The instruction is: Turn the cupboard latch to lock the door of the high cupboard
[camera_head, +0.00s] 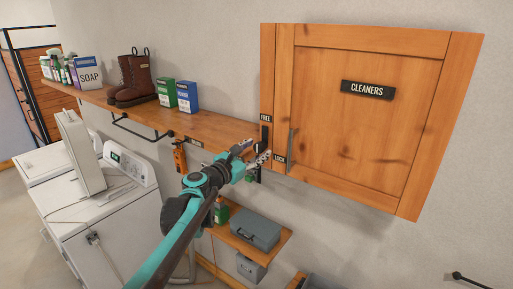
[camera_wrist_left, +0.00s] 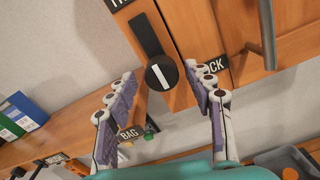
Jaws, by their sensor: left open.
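The high wooden cupboard (camera_head: 375,130) hangs on the wall, its door marked CLEANERS and flush with the frame. The black latch (camera_head: 265,134) is on the left frame strip. In the left wrist view the latch (camera_wrist_left: 148,36) has a round pivot with a white line, and its bar points up toward the FREE label. The LOCK label (camera_head: 279,159) is at lower right, partly covered by a finger in the wrist view. My left gripper (camera_head: 256,153) is open, its fingers (camera_wrist_left: 159,76) on either side of the pivot's line of sight. Contact cannot be told. My right gripper is out of view.
A vertical door handle (camera_head: 290,150) is close right of the latch. A wooden shelf (camera_head: 215,131) with boots and boxes runs left of the cupboard. Below are a lower shelf with a grey toolbox (camera_head: 255,229) and white machines (camera_head: 105,205) at left.

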